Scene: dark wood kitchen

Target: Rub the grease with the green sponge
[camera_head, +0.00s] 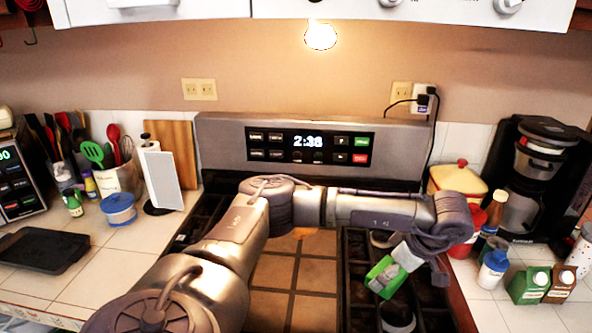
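The green sponge (385,277) is tilted over the right-hand grates of the stove. My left gripper (404,262) points down and to the left there and appears shut on the sponge; its fingertips are partly hidden. I cannot tell whether the sponge touches the stove. My forearm hides part of the stove top. My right gripper is not in view.
A control panel (310,147) stands behind the stove. On the right counter are a coffee maker (535,180), bottles and small cartons (529,286).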

